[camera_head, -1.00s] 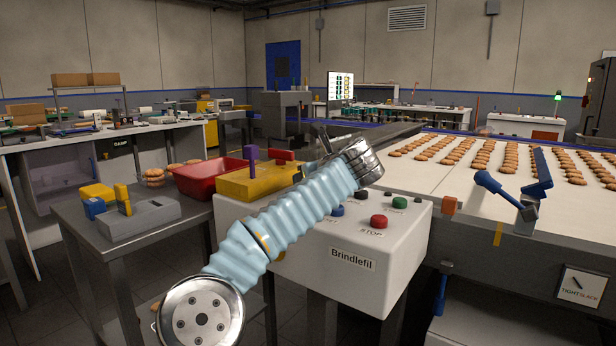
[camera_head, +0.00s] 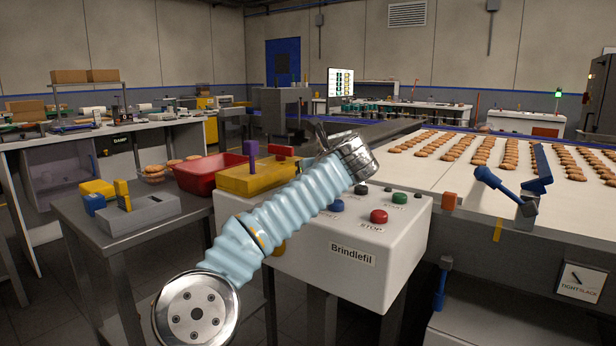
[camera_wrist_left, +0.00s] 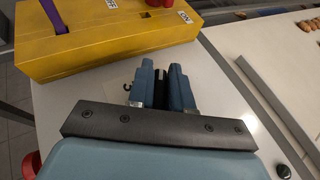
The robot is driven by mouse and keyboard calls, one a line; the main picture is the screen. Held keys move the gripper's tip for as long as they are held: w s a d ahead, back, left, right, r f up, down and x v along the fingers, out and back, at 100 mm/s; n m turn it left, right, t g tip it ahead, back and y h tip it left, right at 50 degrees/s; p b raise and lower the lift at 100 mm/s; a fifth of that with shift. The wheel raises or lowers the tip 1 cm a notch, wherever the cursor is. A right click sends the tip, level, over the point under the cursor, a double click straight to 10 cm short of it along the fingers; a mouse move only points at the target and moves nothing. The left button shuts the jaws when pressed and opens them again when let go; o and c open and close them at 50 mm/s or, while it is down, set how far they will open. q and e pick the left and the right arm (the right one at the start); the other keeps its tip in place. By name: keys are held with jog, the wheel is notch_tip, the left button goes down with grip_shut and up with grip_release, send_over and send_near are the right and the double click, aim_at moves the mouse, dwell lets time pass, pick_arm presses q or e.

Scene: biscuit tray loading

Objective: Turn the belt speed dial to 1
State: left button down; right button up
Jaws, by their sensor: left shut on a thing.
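The white control box (camera_head: 345,285) labelled Brindlefil stands in the middle of the head view. My left arm crosses in front of it and hides part of its top, including the dial in that view. In the left wrist view my left gripper (camera_wrist_left: 161,92) is over the box's white top (camera_wrist_left: 215,95). Its two blue-grey fingers are closed around a narrow dark piece (camera_wrist_left: 160,88), which looks like the dial's knob. The dial's scale and pointer setting are hidden by the fingers. My right gripper is in neither view.
A yellow block (camera_wrist_left: 105,45) with a purple lever lies just beyond the fingers. The red STOP button (camera_head: 379,216), a green button (camera_head: 399,198) and a blue button (camera_head: 336,205) are on the box top. A red tray (camera_head: 205,178) and the biscuit belt (camera_head: 420,177) flank the box.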

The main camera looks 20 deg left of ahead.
pick_arm(q)
jog(key=shift+f+m+t+h+b, duration=0.2)
jog(key=shift+m+t+h+b, duration=0.6)
jog(key=shift+m+h+b, duration=0.35)
jog(key=shift+r+m+t+h, duration=0.15)
jog(key=shift+m+t+h, duration=0.25)
jog(key=shift+m+h, duration=0.55)
jog(key=shift+r+m+h, duration=0.1)
jog(key=shift+m+h, duration=0.8)
jog(key=shift+h, duration=0.2)
jog(key=m+h+p, duration=0.2)
jog(key=h, duration=0.1)
jog(key=shift+d+r+m, duration=0.1)
jog(key=shift+m, duration=0.2)
jog(key=shift+w+m+h+p, duration=0.1)
jog(key=shift+m+h+p, duration=0.5)
jog(key=shift+h, duration=0.2)
jog(key=shift+d+m+h, duration=0.15)
jog(key=shift+m+h, duration=0.65)
jog(key=shift+p, duration=0.3)
